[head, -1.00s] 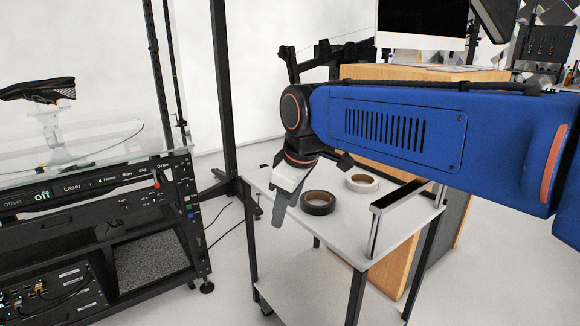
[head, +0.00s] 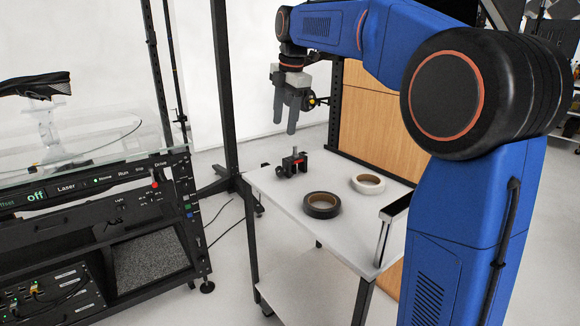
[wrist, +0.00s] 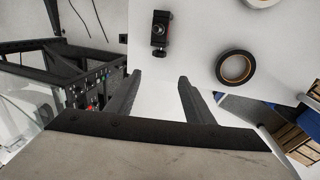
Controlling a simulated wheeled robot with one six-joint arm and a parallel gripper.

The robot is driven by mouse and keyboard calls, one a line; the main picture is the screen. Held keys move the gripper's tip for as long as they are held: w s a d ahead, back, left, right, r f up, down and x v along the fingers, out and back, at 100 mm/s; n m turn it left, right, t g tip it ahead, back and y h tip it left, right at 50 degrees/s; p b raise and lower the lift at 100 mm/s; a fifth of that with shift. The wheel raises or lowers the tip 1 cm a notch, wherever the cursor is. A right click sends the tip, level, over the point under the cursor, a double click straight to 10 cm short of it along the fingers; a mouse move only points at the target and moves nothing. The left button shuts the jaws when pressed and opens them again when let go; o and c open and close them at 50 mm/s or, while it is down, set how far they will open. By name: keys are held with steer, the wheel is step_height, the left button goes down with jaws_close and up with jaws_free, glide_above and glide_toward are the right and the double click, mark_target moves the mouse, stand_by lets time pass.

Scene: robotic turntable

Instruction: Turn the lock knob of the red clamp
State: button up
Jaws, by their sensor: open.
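The red clamp (head: 293,163) is a small black and red device with an upright grey pin. It stands on the white cart top near its back left edge in the head view. It also shows in the wrist view (wrist: 161,30), seen from above, beyond my fingertips. My gripper (head: 285,129) points down and is open and empty, above the clamp and apart from it. In the wrist view its two fingers (wrist: 160,80) spread with nothing between them. I cannot tell which part of the clamp is the lock knob.
A black tape roll (head: 321,204) and a white tape roll (head: 368,184) lie on the white cart (head: 290,203) to the right of the clamp. A metal handle (head: 390,232) rises at the cart's right edge. A black rack with a glass top (head: 100,140) stands left.

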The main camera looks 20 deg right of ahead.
glide_toward(279, 168)
steer(key=x, duration=0.9)
steer(key=shift+w+f, duration=0.2)
steer(key=shift+f, duration=0.1)
steer(key=shift+c, duration=0.6)
steer(key=c, duration=0.9)
